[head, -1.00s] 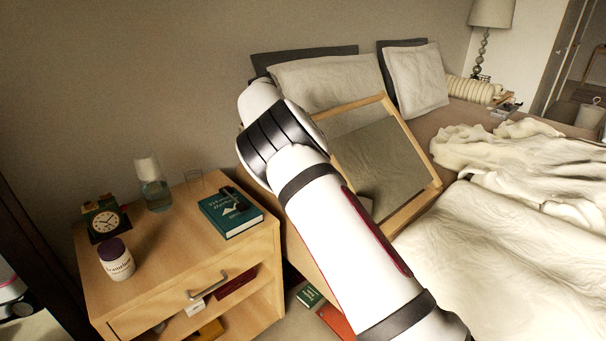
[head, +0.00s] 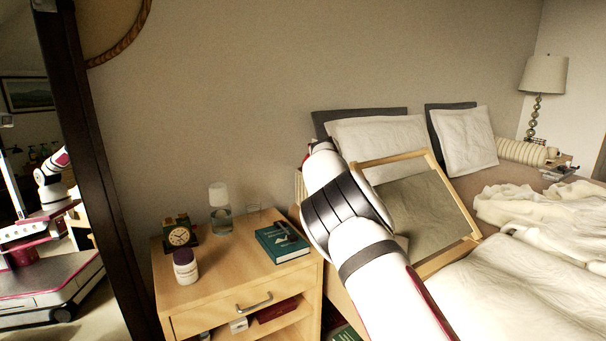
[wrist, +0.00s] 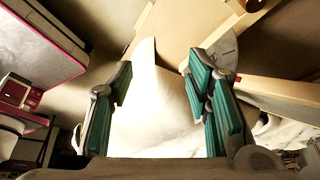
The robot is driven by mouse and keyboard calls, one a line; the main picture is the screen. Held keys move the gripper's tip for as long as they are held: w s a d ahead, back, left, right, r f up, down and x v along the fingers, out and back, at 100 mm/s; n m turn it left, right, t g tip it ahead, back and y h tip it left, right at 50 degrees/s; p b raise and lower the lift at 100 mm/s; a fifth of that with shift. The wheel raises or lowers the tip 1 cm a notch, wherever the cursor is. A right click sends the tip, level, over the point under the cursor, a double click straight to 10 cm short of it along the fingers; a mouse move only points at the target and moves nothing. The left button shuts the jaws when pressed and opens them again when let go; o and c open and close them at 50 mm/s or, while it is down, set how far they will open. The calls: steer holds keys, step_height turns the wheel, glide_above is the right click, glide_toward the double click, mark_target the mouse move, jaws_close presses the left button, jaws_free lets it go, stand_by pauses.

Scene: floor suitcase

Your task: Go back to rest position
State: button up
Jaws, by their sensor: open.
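My gripper (wrist: 160,100) shows in the wrist view with its two green-padded fingers spread wide apart. It is open, and nothing is held between the pads. A pale surface shows behind the gap, and I cannot tell what it is. In the head view my white arm reaches up from the lower right, in front of the bed and beside the nightstand. The gripper itself is hidden in the head view.
A wooden nightstand (head: 215,291) stands left of my arm, holding a clock (head: 179,236), a purple-lidded jar (head: 185,267), a bottle (head: 221,222) and a green book (head: 283,243). A wood-framed panel (head: 425,214) leans on the bed close to my arm. A dark-framed mirror (head: 100,170) stands at left.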

steer(key=s+d+r+n+y, duration=0.3)
steer(key=s+d+r, duration=0.3)
steer(key=s+r, duration=0.4)
steer(key=s+d+r+n+y, duration=0.15)
steer(key=s+r+n, duration=0.55)
steer(key=s, duration=0.7)
steer(key=s+a+r+n+t+y, duration=0.15)
steer(key=s+n, duration=0.55)
steer(key=s, duration=1.2)
steer(key=s+a+f+n+h, duration=0.15)
steer(key=s+f+n, duration=0.5)
steer(key=s, duration=0.65)
step_height(320, 180, up, 26)
steer(key=t+p, duration=0.4)
steer(key=p, duration=2)
steer(key=shift+w+d+p, duration=0.25)
steer(key=shift+d+p, duration=0.05)
steer(key=shift+d, duration=0.05)
steer(key=shift+r+h, duration=0.1)
steer(key=shift+h, duration=0.15)
